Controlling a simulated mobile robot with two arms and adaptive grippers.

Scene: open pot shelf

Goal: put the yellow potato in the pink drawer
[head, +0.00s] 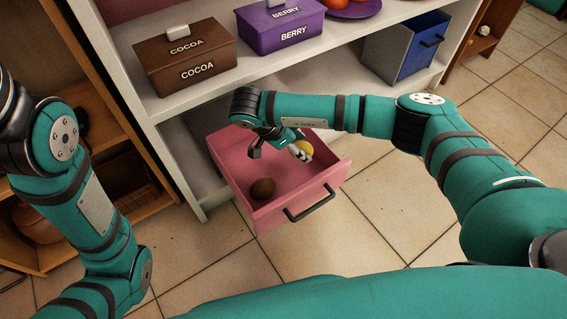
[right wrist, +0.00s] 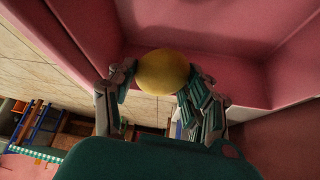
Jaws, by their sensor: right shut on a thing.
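The yellow potato (head: 304,147) is between the fingers of my right gripper (head: 297,152), which is shut on it. In the right wrist view the potato (right wrist: 163,72) sits at the fingertips of the gripper (right wrist: 160,85), with pink drawer walls around and beyond it. The pink drawer (head: 330,177) is pulled open below the shelf, and the gripper and potato are over its inside. I cannot tell whether the potato touches the drawer floor. My left arm shows at the left, but its gripper is out of view.
A brown round thing (head: 263,188) lies in the drawer near its front left. A cocoa box (head: 184,57) and a purple berry box (head: 280,27) stand on the white shelf above. A blue drawer (head: 420,48) is at the right. Tiled floor lies in front.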

